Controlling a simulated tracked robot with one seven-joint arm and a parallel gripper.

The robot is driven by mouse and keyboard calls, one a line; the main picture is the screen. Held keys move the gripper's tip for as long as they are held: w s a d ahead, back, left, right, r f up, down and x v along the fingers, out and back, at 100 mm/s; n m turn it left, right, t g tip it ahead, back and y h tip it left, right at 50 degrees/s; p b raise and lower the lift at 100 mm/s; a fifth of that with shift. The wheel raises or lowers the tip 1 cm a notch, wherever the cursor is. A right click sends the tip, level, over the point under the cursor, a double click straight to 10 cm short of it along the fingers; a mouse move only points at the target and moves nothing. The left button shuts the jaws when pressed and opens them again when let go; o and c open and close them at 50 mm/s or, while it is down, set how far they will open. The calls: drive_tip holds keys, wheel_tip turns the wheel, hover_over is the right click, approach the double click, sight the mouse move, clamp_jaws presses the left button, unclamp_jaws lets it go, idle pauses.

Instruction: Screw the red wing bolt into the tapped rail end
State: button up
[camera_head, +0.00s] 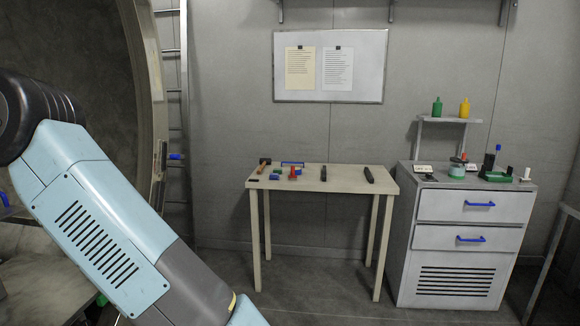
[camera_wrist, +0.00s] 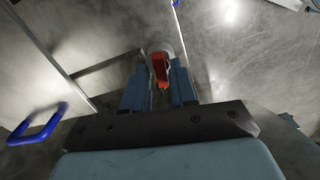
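In the wrist view my gripper (camera_wrist: 161,76) has its two blue fingers on either side of the red wing bolt (camera_wrist: 160,66). The bolt fills most of the narrow gap, and the fingers appear closed on it. A pale rounded end (camera_wrist: 153,46) shows right behind the bolt, possibly the tapped rail end. I cannot tell how deep the bolt sits in it, and its thread is hidden. The head view shows only my arm at the left; my gripper is out of that frame.
A table (camera_head: 335,181) with several small tools stands by the back wall. A grey drawer cabinet (camera_head: 459,238) with items on top is to its right. A ladder (camera_head: 171,100) stands at the left. In the wrist view a blue handle (camera_wrist: 38,128) is at the left.

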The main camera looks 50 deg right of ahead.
drive_tip(key=shift+r, duration=3.5)
drive_tip(key=s+d+r+m+t, duration=0.1)
drive_tip(key=s+d+r+m, duration=0.3)
drive_tip(key=d, duration=0.5)
drive_tip(key=s+d+r+m+t, duration=0.1)
drive_tip(key=s+d+r+m, duration=0.15)
drive_tip(key=s+d, duration=0.55)
drive_tip(key=s+d+r+m+t, duration=0.1)
drive_tip(key=s+d+r+m, duration=0.3)
drive_tip(key=d, duration=0.7)
drive_tip(key=s+d+f+m+t, duration=0.1)
drive_tip(key=s+d+f+m, duration=0.4)
drive_tip(key=s+d, duration=0.4)
drive_tip(key=s+d+f+m+t, duration=0.1)
drive_tip(key=s+d+f+m, duration=0.4)
drive_tip(key=s+d+m, duration=0.2)
drive_tip(key=s+d, duration=0.2)
drive_tip(key=s, duration=0.2)
drive_tip(key=shift+t, duration=0.3)
